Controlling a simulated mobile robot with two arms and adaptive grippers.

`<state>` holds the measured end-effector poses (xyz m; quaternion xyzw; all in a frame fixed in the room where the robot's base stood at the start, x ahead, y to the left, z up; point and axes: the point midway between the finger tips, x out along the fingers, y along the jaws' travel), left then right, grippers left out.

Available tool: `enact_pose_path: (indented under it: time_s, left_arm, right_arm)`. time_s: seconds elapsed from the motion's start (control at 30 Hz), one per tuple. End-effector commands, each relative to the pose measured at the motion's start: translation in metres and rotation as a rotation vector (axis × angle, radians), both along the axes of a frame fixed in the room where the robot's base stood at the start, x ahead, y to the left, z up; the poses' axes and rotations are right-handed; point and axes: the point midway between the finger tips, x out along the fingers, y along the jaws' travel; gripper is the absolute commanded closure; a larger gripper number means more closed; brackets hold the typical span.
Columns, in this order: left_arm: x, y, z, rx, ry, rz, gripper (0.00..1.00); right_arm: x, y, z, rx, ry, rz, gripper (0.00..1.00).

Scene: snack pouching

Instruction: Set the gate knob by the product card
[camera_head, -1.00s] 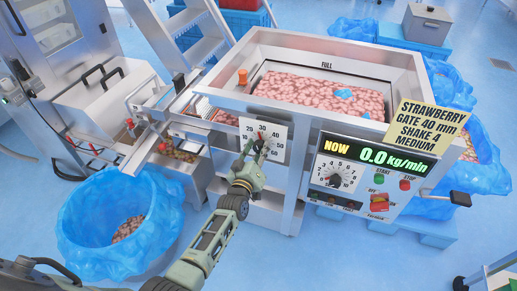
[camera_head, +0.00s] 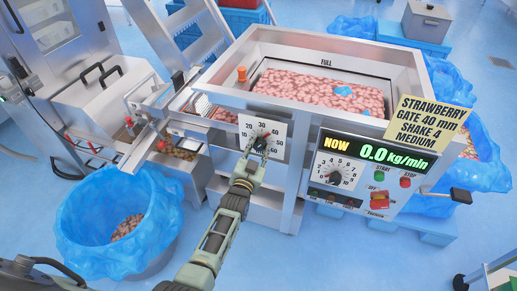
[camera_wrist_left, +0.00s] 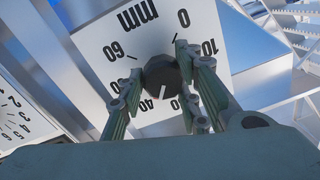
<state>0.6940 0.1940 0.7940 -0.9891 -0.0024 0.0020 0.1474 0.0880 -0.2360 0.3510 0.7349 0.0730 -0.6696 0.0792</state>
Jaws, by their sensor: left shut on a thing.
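The gate knob (camera_head: 262,136) is a dark round knob on a white dial plate (camera_head: 246,136) marked in mm, on the front of the steel hopper. My left gripper (camera_head: 260,149) reaches it from below and is shut on it. In the left wrist view the fingers stand on both sides of the knob (camera_wrist_left: 161,76). Its white pointer line lies near the 40 mark; part of the scale is hidden behind the fingers. The yellow product card (camera_head: 430,122) at the right reads STRAWBERRY, GATE 40 mm, SHAKE 4, MEDIUM. My right gripper is not in view.
The control panel (camera_head: 345,195) right of the dial has a second knob (camera_head: 335,174), a display reading 0.0 kg/min, green and red buttons and a red switch (camera_head: 379,198). The hopper (camera_head: 310,45) holds pink pieces. A blue-lined bin (camera_head: 85,225) stands at the left.

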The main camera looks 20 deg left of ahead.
Motion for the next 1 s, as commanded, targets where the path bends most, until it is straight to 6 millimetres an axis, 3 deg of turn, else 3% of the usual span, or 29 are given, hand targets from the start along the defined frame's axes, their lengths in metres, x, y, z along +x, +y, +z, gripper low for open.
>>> enact_pose_path:
  time_s: [0.4,0.9,0.93,1.0]
  left_arm:
    - [-0.0004,-0.0032,-0.0024,0.159,-0.003,-0.005,0.95]
    - [-0.0013,-0.0033,-0.0047,0.174,0.001,-0.005,0.95]
    - [-0.0013,-0.0033,-0.0049,0.174,0.002,-0.005,0.66]
    - [-0.0014,-0.003,-0.005,0.173,0.002,-0.004,0.6]
  right_arm:
    - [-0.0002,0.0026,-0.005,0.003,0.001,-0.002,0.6]
    - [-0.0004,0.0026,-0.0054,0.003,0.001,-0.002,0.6]
    - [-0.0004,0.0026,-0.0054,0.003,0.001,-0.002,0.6]
    - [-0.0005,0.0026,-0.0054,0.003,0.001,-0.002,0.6]
